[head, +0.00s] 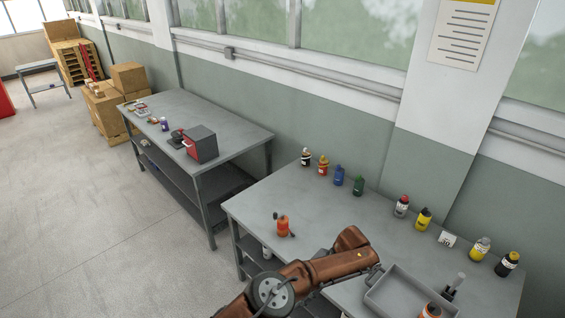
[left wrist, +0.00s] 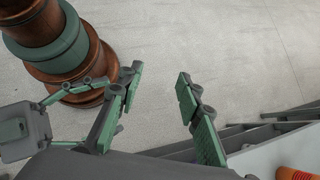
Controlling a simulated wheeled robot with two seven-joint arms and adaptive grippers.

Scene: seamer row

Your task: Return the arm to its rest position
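A copper-brown arm of mine (head: 325,268) crosses the bottom of the head view, over the front edge of the near bench (head: 330,215); no gripper shows there. In the left wrist view my left gripper (left wrist: 165,90) has its two green-padded fingers well apart with nothing between them; bare floor shows behind. At the left of that view, what appears to be my right gripper (left wrist: 82,112) shows two spread fingers, partly hidden behind a left finger. It seems empty.
A second bench (head: 222,128) carries a red-and-grey box (head: 201,144). Floor at left is clear.

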